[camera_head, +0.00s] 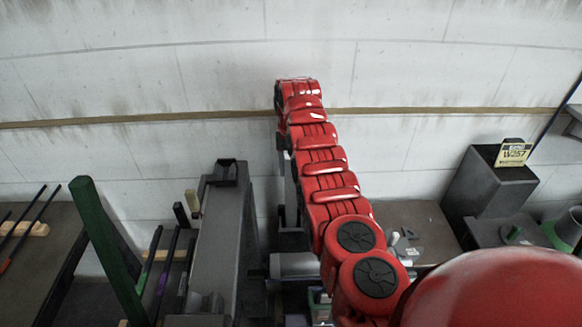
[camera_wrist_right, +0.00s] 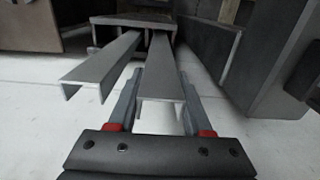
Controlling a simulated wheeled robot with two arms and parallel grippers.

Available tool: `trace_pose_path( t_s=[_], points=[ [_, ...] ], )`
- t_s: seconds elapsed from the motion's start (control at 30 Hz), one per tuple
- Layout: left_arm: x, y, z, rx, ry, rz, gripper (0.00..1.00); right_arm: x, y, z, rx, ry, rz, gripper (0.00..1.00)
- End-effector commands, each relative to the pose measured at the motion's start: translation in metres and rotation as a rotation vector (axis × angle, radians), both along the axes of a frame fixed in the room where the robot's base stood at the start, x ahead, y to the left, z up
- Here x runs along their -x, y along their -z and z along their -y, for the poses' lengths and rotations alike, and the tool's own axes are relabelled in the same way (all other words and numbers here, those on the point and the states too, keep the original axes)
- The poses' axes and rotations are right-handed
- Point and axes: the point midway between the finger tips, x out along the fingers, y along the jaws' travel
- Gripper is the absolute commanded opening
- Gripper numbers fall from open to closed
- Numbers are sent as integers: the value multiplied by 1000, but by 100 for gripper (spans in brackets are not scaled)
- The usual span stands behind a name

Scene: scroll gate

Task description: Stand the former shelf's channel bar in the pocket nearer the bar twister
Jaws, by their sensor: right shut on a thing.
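In the right wrist view, two grey channel bars stick out side by side from a dark boxy holder (camera_wrist_right: 130,20). My right gripper (camera_wrist_right: 158,78) is shut on the right-hand channel bar (camera_wrist_right: 162,92), with one finger along each side of it. The left-hand channel bar (camera_wrist_right: 98,68) stands apart, left of the fingers. The far ends of both bars are hidden in the holder. In the head view my red right arm reaches to the back wall and hides most of its gripper and the held bar. My left gripper is out of view. I cannot tell the bar twister or the pockets for certain.
A tall grey stand (camera_head: 218,235) is left of my arm. Further left are a green post (camera_head: 103,240) and racks with thin dark rods (camera_head: 165,265). A white wall closes the back.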

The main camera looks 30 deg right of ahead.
Motion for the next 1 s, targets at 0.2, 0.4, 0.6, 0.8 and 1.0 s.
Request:
trace_pose_path(
  t_s=[0.2,0.4,0.6,0.8,1.0],
  points=[
    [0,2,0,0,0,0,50,0,5,0,0,0,1,0],
    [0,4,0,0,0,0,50,0,9,0,0,0,0,0],
    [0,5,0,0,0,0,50,0,13,0,0,0,1,0],
    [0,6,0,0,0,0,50,0,15,0,0,0,1,0],
    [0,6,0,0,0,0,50,0,15,0,0,0,1,0]
  ],
)
